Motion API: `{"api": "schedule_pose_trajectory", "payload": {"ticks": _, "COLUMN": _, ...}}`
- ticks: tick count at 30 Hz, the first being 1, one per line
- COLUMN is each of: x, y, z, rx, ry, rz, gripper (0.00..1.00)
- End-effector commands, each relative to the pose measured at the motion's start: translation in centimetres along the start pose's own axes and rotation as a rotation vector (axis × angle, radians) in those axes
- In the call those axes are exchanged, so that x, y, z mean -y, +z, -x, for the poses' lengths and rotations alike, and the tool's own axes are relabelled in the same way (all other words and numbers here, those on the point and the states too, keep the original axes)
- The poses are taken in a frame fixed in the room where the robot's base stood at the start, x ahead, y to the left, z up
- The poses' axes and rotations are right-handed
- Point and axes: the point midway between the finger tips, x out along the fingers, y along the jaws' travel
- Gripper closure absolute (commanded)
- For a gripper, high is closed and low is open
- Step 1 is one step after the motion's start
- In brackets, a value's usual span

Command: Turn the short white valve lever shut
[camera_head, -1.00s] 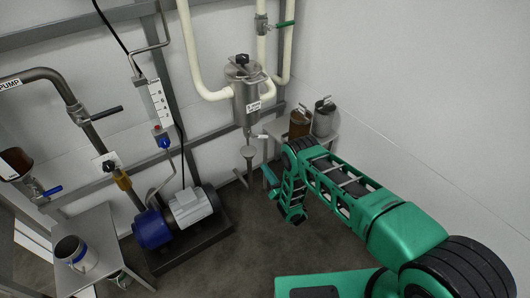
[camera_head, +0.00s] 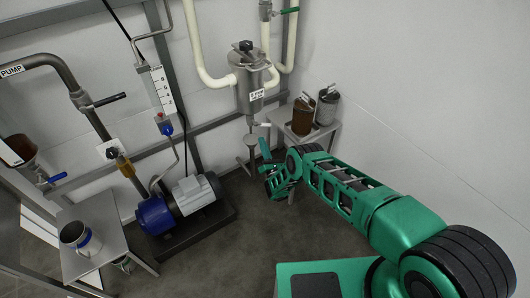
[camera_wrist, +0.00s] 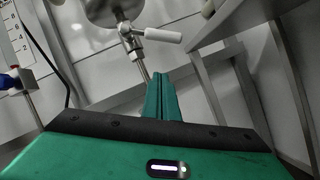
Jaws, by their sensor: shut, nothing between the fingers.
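The short white valve lever (camera_wrist: 163,35) sticks out to the right from a metal valve (camera_wrist: 130,38) under the steel tank in the wrist view. In the head view the lever (camera_head: 262,124) is small, at the outlet below the tank (camera_head: 248,80). My gripper (camera_wrist: 160,78) is shut and empty, its green fingers together and pointing up toward the lever. In the wrist view the fingertips show just below the lever, with a visible gap. In the head view my gripper (camera_head: 264,147) is below the lever, apart from it.
A small table (camera_head: 319,134) with a brown pot (camera_head: 303,116) and a grey pot (camera_head: 327,106) stands right of the tank. A blue-and-grey pump (camera_head: 180,202) sits left. The floor (camera_head: 235,265) in front is open.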

Motion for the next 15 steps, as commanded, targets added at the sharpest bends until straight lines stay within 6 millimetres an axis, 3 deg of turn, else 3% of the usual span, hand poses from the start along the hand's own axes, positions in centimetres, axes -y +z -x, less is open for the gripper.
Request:
{"api": "schedule_pose_trajectory", "payload": {"ticks": 6, "x": -0.1, "y": 0.1, "z": -2.3, "rx": 0.0, "ry": 0.001, "rz": -0.001, "gripper": 1.0}}
{"api": "schedule_pose_trajectory", "payload": {"ticks": 15, "x": -0.1, "y": 2.6, "z": -2.8, "rx": 0.0, "ry": 0.0, "rz": -0.001, "gripper": 1.0}}
